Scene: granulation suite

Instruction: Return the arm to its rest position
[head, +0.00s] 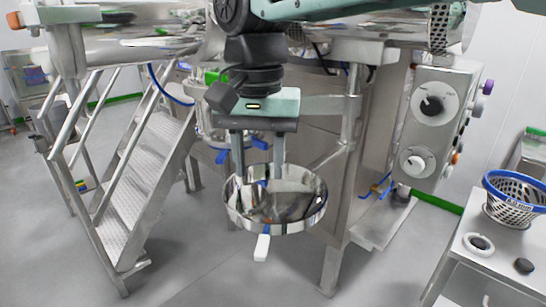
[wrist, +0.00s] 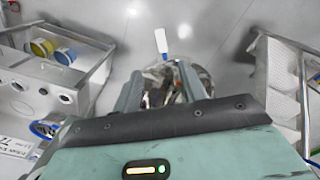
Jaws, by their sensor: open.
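My gripper (head: 258,170) points straight down in the middle of the head view. Its two fingers are apart, with nothing seen between them. The fingertips overlap the far side of a round, shiny steel pan (head: 310,205) with a white and blue handle (head: 262,247). I cannot tell whether they touch it. In the wrist view, my gripper (wrist: 158,85) shows its two fingers spread, and part of the pan shows between and beyond them, with the white handle (wrist: 160,40) past it. My arm reaches in from the top right of the head view.
Steel steps with rails (head: 145,170) stand at left. A steel machine frame (head: 345,190) and a control box with dials (head: 432,125) are close at right. A bench (head: 480,240) at lower right holds a blue-rimmed perforated basket (head: 512,208). The front floor is clear.

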